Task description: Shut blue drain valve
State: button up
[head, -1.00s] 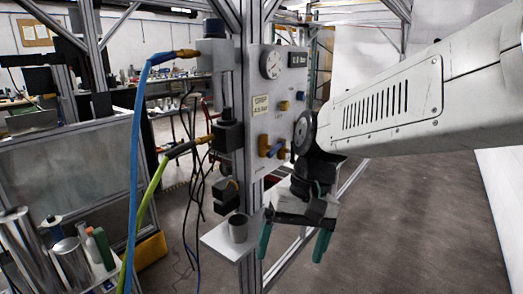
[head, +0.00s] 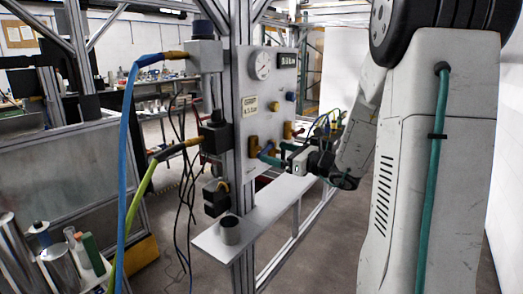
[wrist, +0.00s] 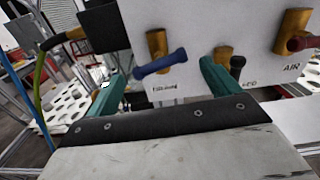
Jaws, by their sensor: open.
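The blue drain valve shows in the wrist view as a blue lever (wrist: 160,63) on a brass body (wrist: 157,41). The lever lies crosswise to the body, its right end slightly higher. A label, hard to read, sits below it. My gripper (wrist: 163,87) is open and empty, with teal fingers on either side and the lever ahead, between them in the picture. I cannot tell whether a finger touches it. In the head view my gripper (head: 277,155) faces the panel at the valve's brass body (head: 254,147); its fingers mostly hide the lever there.
In the wrist view a brass valve with a black handle (wrist: 237,65) is close to my right finger. A red-handled valve (wrist: 303,42) labelled AIR is farther right. A shelf (head: 263,220) with a grey cup (head: 230,230) lies below. A gauge (head: 260,65) is above.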

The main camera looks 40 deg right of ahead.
aim_at(262, 149)
jog(key=x, duration=0.6)
jog(key=shift+w, duration=0.1)
jog(key=c, duration=0.7)
